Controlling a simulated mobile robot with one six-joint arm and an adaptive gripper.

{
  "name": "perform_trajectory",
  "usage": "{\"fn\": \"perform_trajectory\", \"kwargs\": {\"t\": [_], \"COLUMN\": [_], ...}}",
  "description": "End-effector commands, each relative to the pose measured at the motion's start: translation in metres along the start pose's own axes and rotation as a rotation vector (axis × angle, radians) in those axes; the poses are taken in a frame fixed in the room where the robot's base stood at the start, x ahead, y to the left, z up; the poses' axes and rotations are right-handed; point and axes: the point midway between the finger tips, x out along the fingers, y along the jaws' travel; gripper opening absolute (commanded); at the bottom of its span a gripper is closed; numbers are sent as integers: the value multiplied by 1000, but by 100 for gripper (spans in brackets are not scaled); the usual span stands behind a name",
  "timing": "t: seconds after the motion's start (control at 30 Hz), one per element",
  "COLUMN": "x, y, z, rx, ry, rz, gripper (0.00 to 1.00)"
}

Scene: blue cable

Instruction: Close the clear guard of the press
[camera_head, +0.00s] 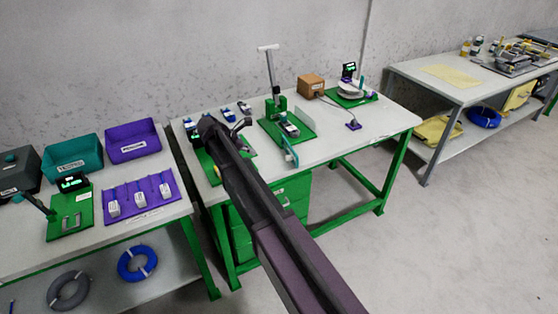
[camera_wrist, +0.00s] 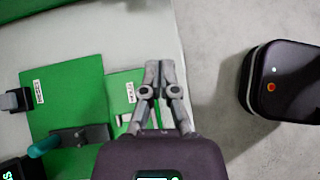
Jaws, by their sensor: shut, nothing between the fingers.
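The press (camera_head: 278,103) stands on a green base on the middle table in the head view, with a tall upright lever topped by a pale T-bar. Its clear guard (camera_head: 306,122) shows as a faint see-through panel at the right of the base, standing away from the press. A teal bar (camera_head: 290,153) is at the front of the base. My gripper (camera_head: 243,124) is left of the press, apart from it. In the wrist view my gripper (camera_wrist: 152,72) is shut and empty over the table edge. I cannot make out the clear guard there.
The wrist view shows a green plate (camera_wrist: 68,98) with a teal-handled clamp (camera_wrist: 75,138). A brown box (camera_head: 311,86) and another green station (camera_head: 352,96) stand right of the press. A left table (camera_head: 150,222) holds bins and a purple tray.

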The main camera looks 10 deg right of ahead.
Motion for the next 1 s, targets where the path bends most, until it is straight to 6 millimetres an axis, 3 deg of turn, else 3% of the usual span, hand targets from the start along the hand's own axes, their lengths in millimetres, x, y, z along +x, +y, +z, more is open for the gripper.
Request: {"fn": "perform_trajectory", "kwargs": {"t": [0.47, 1.0], "x": [10, 62], "y": [0, 0], "z": [-2, -4], "rx": [2, 2], "ry": [2, 2], "rz": [1, 1], "gripper": [0, 0]}}
